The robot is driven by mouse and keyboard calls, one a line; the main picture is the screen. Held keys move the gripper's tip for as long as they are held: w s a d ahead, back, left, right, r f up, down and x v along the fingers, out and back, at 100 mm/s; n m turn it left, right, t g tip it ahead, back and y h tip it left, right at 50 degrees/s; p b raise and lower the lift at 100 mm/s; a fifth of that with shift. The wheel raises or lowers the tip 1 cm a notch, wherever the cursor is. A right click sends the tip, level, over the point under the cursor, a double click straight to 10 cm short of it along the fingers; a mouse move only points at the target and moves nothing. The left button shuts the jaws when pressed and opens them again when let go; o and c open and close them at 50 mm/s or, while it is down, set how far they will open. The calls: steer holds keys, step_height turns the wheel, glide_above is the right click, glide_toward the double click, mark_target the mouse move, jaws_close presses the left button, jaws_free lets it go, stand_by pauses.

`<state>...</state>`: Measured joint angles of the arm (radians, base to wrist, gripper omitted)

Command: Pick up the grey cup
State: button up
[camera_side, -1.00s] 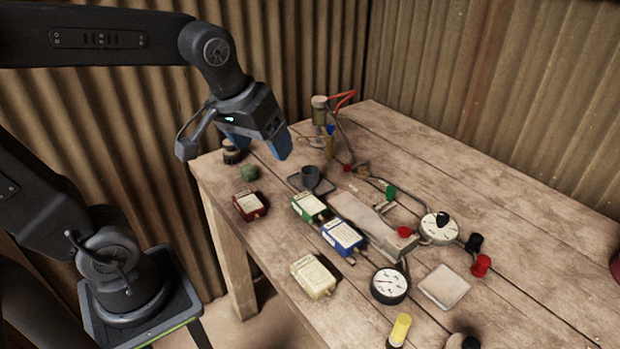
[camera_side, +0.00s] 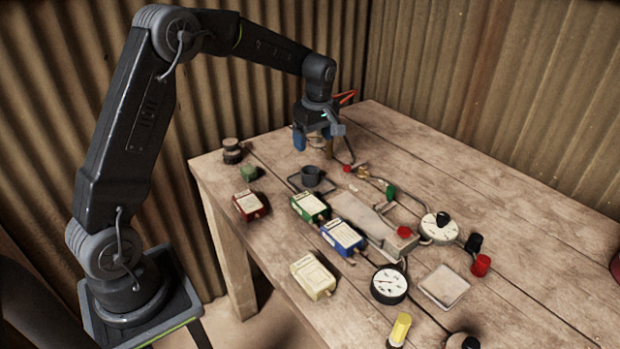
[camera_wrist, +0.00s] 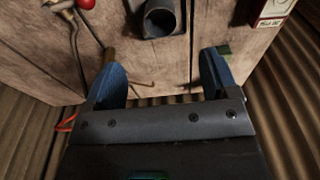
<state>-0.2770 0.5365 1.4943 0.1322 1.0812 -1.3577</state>
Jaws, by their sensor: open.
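The grey cup (camera_side: 311,176) stands upright on a small dark tray (camera_side: 297,186) near the far left part of the table. In the wrist view the cup (camera_wrist: 158,18) shows at the top middle, beyond the fingertips and roughly in line with the gap between them. My gripper (camera_side: 318,140) points down behind and above the cup, apart from it. In the wrist view its two blue fingers (camera_wrist: 163,72) are spread wide, with nothing held between them.
Red (camera_side: 250,205), green (camera_side: 310,207), blue (camera_side: 343,236) and cream (camera_side: 312,277) boxes lie nearer the front. A green cube (camera_side: 249,173) and a dark round knob (camera_side: 232,151) sit left of the cup. A metal pipe with a red knob (camera_wrist: 86,4) is close by.

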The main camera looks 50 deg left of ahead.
mark_target(310, 171)
steer(key=f, duration=0.3)
steer(key=a+f, duration=0.1)
steer(key=f, duration=0.7)
steer(key=shift+a+f, duration=0.25)
steer(key=shift+a, duration=0.1)
steer(key=shift+c, duration=0.3)
steer(key=c, duration=0.9)
steer(key=shift+c, duration=0.3)
steer(key=shift+r, duration=0.15)
